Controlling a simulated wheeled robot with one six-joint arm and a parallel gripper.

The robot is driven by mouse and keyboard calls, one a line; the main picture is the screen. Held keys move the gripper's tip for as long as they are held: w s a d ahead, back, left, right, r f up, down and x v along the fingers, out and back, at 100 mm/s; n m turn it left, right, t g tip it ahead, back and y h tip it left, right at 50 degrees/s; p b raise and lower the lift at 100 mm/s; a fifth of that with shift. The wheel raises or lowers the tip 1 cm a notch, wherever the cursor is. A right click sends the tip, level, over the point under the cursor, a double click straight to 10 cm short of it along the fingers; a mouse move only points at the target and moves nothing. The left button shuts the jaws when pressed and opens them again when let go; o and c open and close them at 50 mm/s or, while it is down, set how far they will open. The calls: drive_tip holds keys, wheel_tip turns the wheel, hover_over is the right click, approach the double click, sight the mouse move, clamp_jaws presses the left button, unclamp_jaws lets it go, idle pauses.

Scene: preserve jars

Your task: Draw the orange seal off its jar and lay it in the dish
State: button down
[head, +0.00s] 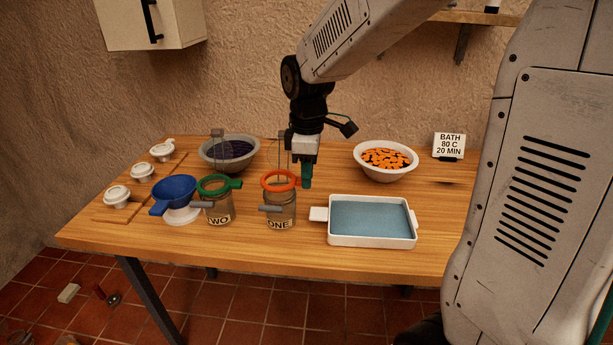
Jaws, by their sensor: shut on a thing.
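The orange seal (279,188) is a ring at the mouth of the glass jar marked ONE (281,212). I cannot tell whether it is seated or slightly raised. My gripper (306,178) points down just right of the jar, with its teal fingers at the ring's right side. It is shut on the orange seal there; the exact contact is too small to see. A white rectangular dish (411,239) with a blue-grey inside and a tab on its left stands to the right of the jar. No object shows in it.
A second jar (219,212) with a green seal (213,184) stands left, beside a blue funnel (174,190). Behind are a bowl of dark fruit (207,157) and a bowl of orange pieces (360,160). White lids (117,194) lie far left. A sign (449,145) stands back right.

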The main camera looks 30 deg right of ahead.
drive_tip(key=shift+r, duration=0.3)
drive_tip(key=shift+r, duration=2)
